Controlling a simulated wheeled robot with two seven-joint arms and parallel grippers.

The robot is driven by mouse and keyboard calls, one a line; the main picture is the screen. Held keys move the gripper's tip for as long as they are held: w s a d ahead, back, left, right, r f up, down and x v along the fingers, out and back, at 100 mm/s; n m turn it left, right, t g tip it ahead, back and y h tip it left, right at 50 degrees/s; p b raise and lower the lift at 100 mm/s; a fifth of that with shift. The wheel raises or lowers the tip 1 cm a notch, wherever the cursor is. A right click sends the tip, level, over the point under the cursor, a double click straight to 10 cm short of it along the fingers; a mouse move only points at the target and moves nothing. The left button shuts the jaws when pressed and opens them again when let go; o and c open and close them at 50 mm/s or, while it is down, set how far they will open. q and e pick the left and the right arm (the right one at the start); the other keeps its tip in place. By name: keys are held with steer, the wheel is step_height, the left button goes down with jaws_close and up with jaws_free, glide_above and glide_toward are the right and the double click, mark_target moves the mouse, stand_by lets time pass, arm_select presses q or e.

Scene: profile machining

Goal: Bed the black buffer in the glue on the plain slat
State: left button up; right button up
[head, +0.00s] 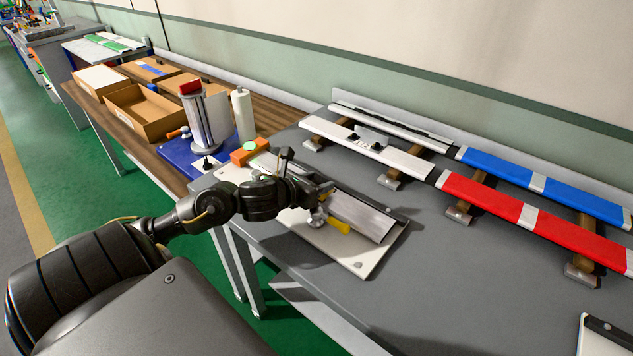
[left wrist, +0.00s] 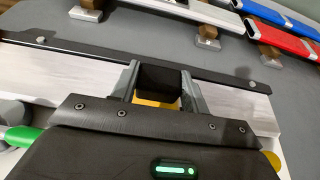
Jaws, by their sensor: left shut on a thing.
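My left gripper (left wrist: 158,88) is shut on the black buffer (left wrist: 160,76), a small dark block between its two grey fingers. A yellow patch (left wrist: 156,103) shows just below the block; I cannot tell whether it is glue or part of the block. In the head view my left gripper (head: 318,196) is over the pale slat in the fixture (head: 360,216). That slat also shows in the left wrist view (left wrist: 75,75), with a dark strip along its far edge. I cannot tell whether the buffer touches it. My right gripper is not in view.
A yellow handle (head: 338,226) sits beside the slat on a white base plate (head: 345,258). Silver (head: 400,158), red (head: 500,208) and blue (head: 500,168) slats lie on blocks behind. Cardboard boxes (head: 150,128) and an orange block (head: 249,151) are left.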

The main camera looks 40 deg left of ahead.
arm_select(q)
steer(key=shift+s+f+b, duration=0.1)
steer(key=shift+f+b, duration=0.3)
steer(key=shift+f, duration=0.05)
stand_by(0.8)
steer(key=o, duration=1.1)
steer(key=shift+c, duration=0.2)
steer(key=shift+s+r, duration=0.15)
steer(key=shift+s, duration=0.35)
steer(key=v, duration=0.4)
steer(key=shift+r, duration=0.1)
steer(key=p+v, duration=0.4)
steer(key=p, duration=0.1)
steer(key=shift+d+r, duration=0.1)
steer(key=shift+r, duration=0.3)
steer(key=shift+s+r+p, duration=0.1)
steer(key=shift+s+p, duration=0.65)
steer(key=shift+p, duration=0.1)
